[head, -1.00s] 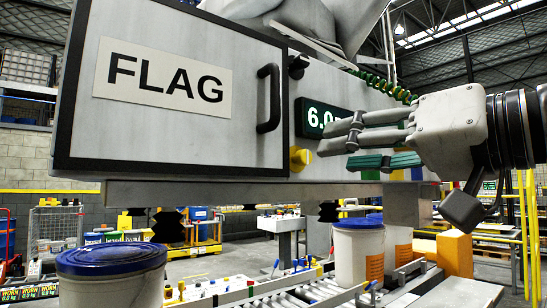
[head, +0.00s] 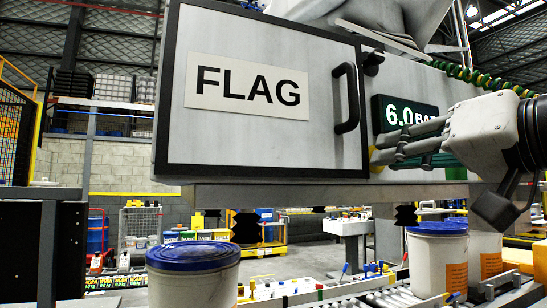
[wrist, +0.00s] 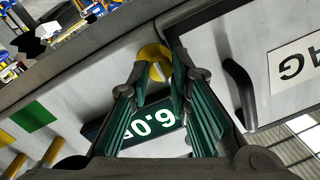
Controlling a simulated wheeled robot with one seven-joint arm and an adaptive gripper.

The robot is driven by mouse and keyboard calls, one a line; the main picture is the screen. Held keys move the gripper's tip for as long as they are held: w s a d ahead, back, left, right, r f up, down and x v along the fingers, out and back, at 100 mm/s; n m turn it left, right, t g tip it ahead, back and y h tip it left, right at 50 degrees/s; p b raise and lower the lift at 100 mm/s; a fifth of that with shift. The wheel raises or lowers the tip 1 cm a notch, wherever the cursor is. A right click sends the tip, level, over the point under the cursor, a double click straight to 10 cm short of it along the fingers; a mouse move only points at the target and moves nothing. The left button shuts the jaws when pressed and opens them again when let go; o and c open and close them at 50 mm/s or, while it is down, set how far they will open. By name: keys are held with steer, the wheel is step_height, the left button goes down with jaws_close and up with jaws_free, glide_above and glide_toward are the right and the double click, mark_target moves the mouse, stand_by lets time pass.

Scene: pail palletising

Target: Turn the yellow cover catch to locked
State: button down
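The yellow cover catch (head: 376,159) is a small round knob on the pale cabinet face, just right of the FLAG door's lower right corner. In the wrist view the catch (wrist: 153,58) lies between my fingertips, partly hidden by them. My gripper (head: 380,150) reaches in from the right, its fingertips at the catch. In the wrist view my gripper (wrist: 160,68) looks open, with its green-padded fingers on either side of the knob. Firm contact cannot be made out. The door (head: 265,88) is shut and has a black handle (head: 346,98).
The green 6.0 display (head: 404,112) is on the cabinet right of the door, close to my fingers. A black knob (head: 373,62) sits above it. Pails with blue lids, one at front left (head: 193,280) and one at right (head: 438,262), stand below the cabinet.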

steer(key=shift+m, duration=0.4)
steer(key=shift+m+t+h+b, duration=0.3)
steer(key=shift+m+t, duration=0.1)
steer(key=shift+m, duration=8.4)
steer(key=c, duration=1.5)
jaws_free()
steer(key=shift+f, duration=0.1)
steer(key=shift+o, duration=0.2)
